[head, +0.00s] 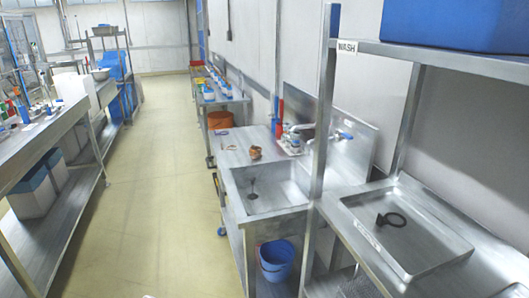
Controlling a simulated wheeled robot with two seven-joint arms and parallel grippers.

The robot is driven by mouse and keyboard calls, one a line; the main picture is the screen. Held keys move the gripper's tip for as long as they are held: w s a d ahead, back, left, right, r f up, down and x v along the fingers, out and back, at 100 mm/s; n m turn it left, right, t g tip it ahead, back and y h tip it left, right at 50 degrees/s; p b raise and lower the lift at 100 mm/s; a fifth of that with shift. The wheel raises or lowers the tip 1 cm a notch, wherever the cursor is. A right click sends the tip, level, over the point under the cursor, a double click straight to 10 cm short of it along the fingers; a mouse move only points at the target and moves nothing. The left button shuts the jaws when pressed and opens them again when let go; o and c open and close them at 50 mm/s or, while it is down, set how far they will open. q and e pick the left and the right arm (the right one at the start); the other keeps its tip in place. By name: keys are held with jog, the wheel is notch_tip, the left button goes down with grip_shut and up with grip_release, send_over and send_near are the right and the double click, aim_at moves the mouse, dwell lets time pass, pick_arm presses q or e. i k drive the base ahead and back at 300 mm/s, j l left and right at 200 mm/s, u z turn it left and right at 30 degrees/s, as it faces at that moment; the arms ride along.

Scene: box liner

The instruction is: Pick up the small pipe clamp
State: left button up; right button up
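A dark ring with a short block at one side (391,219) lies in the shallow metal tray (430,268) at the right; it looks like a pipe clamp. A smaller dark item (252,190) is in the metal sink (270,201) left of it, perhaps a drain part or another clamp. I cannot tell for certain which is the small pipe clamp.
A brown object (256,153) sits on the counter behind the sink, near bottles (295,143) and a tap. A shelf post (322,110) stands between sink and tray. A blue bucket (277,260) is below. The aisle floor (165,170) is clear.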

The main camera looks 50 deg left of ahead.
aim_at(256, 151)
jog(key=u, duration=1.75)
